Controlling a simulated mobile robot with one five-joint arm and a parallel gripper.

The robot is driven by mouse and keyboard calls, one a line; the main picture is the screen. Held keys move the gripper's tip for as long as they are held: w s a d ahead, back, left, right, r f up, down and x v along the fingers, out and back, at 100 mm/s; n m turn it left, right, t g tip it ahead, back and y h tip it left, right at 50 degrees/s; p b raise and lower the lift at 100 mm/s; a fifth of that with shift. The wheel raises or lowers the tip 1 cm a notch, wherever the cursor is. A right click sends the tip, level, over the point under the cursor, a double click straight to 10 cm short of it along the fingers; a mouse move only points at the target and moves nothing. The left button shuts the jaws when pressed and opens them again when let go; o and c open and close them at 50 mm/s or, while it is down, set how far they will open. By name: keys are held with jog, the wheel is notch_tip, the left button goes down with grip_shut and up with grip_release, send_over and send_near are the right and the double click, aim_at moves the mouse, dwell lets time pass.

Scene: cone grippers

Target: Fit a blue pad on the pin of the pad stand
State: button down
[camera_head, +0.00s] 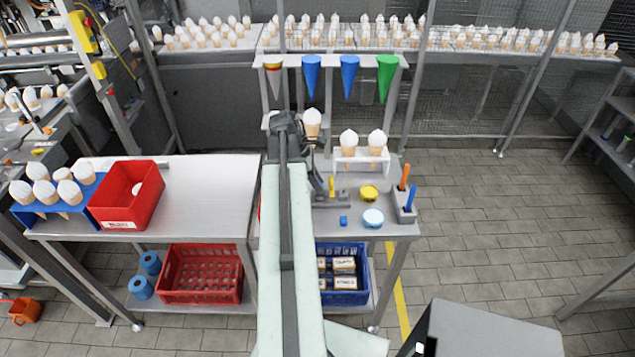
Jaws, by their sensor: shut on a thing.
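A small blue pad (344,221) lies on the right workbench, toward its front. Just behind it is a low grey base with a short yellow upright (332,187), which may be the pad stand and its pin.
A yellow round piece (369,192), a pale blue disc (373,217) and a holder (406,212) with orange and blue sticks stand to the right. A white rack (362,165) with cones is behind. A red bin (127,196) is on the left table, whose right part is clear.

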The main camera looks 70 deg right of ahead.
jog(key=shift+f+b, duration=0.75)
jog(key=shift+f, duration=0.05)
dwell(0.5)
jog(key=c, duration=0.7)
grip_release()
jog(key=shift+r+p, duration=2.6)
jog(key=shift+f, duration=0.1)
